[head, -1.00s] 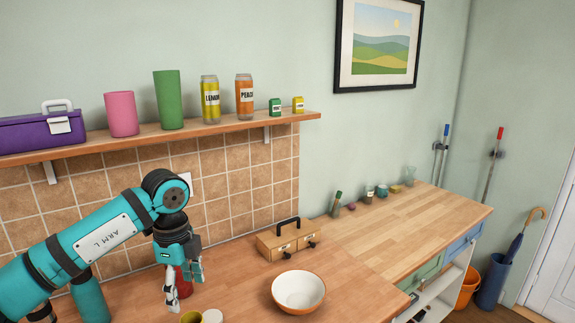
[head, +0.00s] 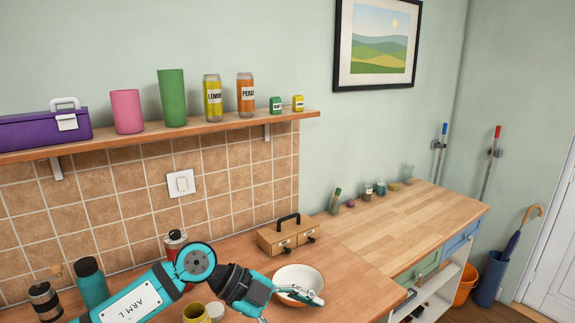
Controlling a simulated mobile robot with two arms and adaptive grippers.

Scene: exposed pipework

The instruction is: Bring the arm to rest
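My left arm, marked ARM L, comes in low from the left over the wooden counter (head: 345,268). My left gripper (head: 291,308) is at the bottom centre of the head view, its fingers spread and nothing seen between them. My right gripper is not in view.
A red canister (head: 175,243), a teal bottle (head: 91,281), a grinder (head: 45,300) and a yellow cup (head: 196,313) stand around my arm. A small drawer box (head: 285,238) is behind the bowl. The counter's right part is mostly clear.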

